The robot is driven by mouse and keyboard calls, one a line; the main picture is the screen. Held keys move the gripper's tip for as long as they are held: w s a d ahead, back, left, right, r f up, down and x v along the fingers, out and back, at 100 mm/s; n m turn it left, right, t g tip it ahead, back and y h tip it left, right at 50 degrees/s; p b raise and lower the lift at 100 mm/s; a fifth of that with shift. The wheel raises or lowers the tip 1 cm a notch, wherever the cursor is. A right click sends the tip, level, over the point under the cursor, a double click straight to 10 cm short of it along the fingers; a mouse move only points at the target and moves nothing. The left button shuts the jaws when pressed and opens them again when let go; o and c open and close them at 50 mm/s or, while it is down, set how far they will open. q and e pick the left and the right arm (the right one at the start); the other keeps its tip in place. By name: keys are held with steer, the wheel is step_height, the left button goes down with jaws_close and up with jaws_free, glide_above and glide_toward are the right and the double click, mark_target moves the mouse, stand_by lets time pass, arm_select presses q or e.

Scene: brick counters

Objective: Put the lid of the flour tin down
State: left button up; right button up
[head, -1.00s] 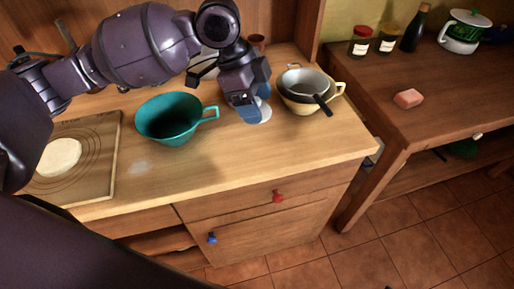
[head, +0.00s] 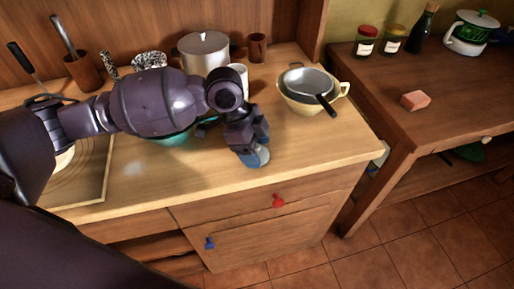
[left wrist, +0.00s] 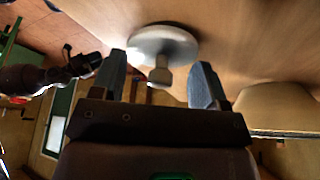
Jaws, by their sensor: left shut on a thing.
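My left gripper (head: 254,158) is low over the front part of the wooden counter, shut on the lid. The lid shows in the left wrist view as a pale round disc (left wrist: 165,40) with a short knob (left wrist: 160,76) between my fingers. In the head view only a small pale-blue part by the fingertips shows, and I cannot tell whether the lid touches the counter. A white cylinder (head: 240,73), possibly the flour tin, stands behind my arm, partly hidden. A dark arm, apparently my right one (left wrist: 45,77), shows at the left wrist view's left edge; its gripper is unclear.
A cream bowl (head: 288,101) with a grey pan (head: 308,82) stands to the right of my gripper. The teal pan (head: 173,141) is mostly hidden under my arm. A metal pot (head: 203,48) stands behind. The counter's front right is clear.

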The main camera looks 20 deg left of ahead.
arm_select(q)
steer(key=shift+f, duration=0.35)
steer(key=shift+r, duration=0.1)
steer(key=o, duration=0.9)
steer(key=shift+a+r, duration=0.1)
steer(key=shift+r, duration=0.1)
steer(key=p+v, duration=0.2)
steer(key=v, duration=0.9)
steer(key=shift+r, duration=0.25)
arm_select(e)
steer(key=shift+a+r, duration=0.1)
steer(key=shift+r, duration=0.6)
